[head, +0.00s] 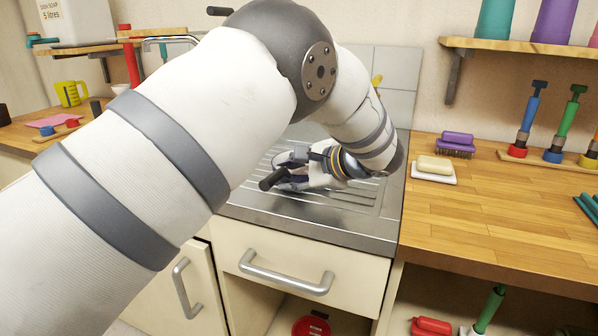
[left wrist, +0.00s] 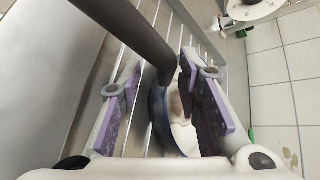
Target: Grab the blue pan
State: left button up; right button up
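The blue pan (left wrist: 160,128) shows in the left wrist view, with a dark blue rim, a pale inside and a thick dark grey handle (left wrist: 128,32) running to the upper left. In the head view its black handle end (head: 272,181) sticks out beside my left gripper (head: 292,168); the pan's body is mostly hidden there by the gripper. My left gripper is low over the metal drainer. In the left wrist view its purple-padded fingers (left wrist: 160,75) are spread, with the pan's rim and handle base between them. I see no clear contact. My right gripper is not in view.
The ribbed steel drainer (head: 345,222) lies under the gripper. A wooden counter (head: 480,225) to the right holds a soap dish (head: 434,178), a purple brush (head: 456,148) and several upright coloured tools. A wall shelf (head: 530,47) hangs above. A tiled wall stands behind.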

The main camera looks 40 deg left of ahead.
pick_arm(q)
jog(key=shift+a, duration=0.2)
grip_shut()
jog(key=shift+d, duration=0.1)
